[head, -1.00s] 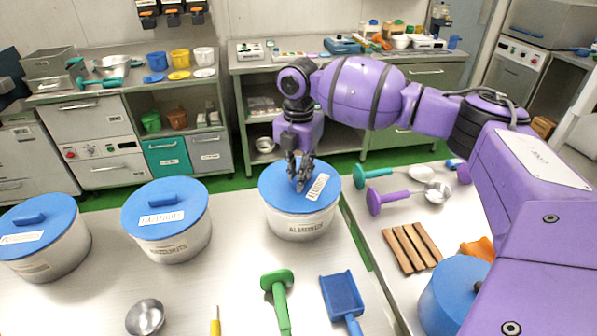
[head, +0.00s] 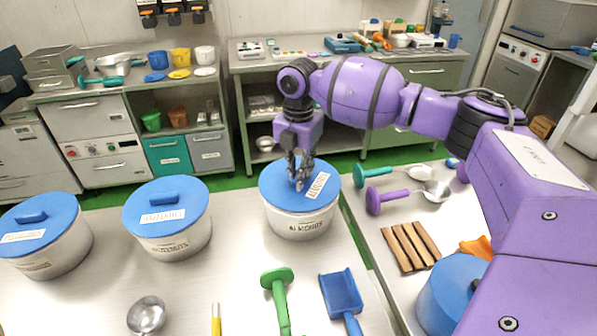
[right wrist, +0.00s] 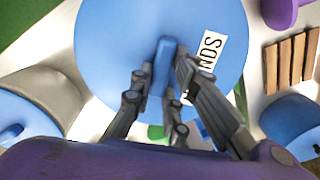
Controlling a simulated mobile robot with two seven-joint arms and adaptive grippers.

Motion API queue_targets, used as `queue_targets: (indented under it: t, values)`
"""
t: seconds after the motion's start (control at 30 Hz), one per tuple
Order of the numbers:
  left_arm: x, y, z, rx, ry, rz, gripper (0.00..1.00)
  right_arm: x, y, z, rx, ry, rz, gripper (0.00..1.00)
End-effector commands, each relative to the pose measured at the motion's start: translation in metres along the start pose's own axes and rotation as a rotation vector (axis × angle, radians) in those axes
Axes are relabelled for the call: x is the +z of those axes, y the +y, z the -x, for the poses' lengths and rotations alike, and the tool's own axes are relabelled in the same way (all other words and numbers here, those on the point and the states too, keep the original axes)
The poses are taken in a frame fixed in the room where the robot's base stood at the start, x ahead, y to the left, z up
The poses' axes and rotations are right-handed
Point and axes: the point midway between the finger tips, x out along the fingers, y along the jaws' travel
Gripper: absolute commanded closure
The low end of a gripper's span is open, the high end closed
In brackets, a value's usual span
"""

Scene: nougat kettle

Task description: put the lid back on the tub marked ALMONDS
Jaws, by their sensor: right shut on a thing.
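The white tub marked ALMONDS (head: 300,226) stands on the steel table. The blue lid (head: 280,180) with a white label lies over its mouth and looks about level; I cannot tell whether it is fully seated. My right gripper (head: 301,182) is above the lid, fingers down, shut on its bar handle. In the right wrist view the lid (right wrist: 120,45) fills the upper middle, with the handle (right wrist: 163,62) between the fingers and the label partly hidden. My left gripper is not in view.
Two other lidded tubs, one marked HAZELNUTS (head: 172,243) and one at far left (head: 50,256), stand on the table. A green tool (head: 278,290), a blue scoop (head: 342,295) and a metal bowl (head: 147,314) lie in front. Wooden slats (head: 410,247) lie on the right table.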

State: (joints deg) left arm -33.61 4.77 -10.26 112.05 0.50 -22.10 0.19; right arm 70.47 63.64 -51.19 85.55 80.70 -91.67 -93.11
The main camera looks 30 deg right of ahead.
Motion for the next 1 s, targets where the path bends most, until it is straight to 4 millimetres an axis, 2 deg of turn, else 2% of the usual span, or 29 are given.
queue_targets:
  t: [1.0]
  values:
    - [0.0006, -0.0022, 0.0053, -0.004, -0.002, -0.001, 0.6, 0.0001, -0.0003, 0.0, 0.0, 0.0, 0.0, 1.0]
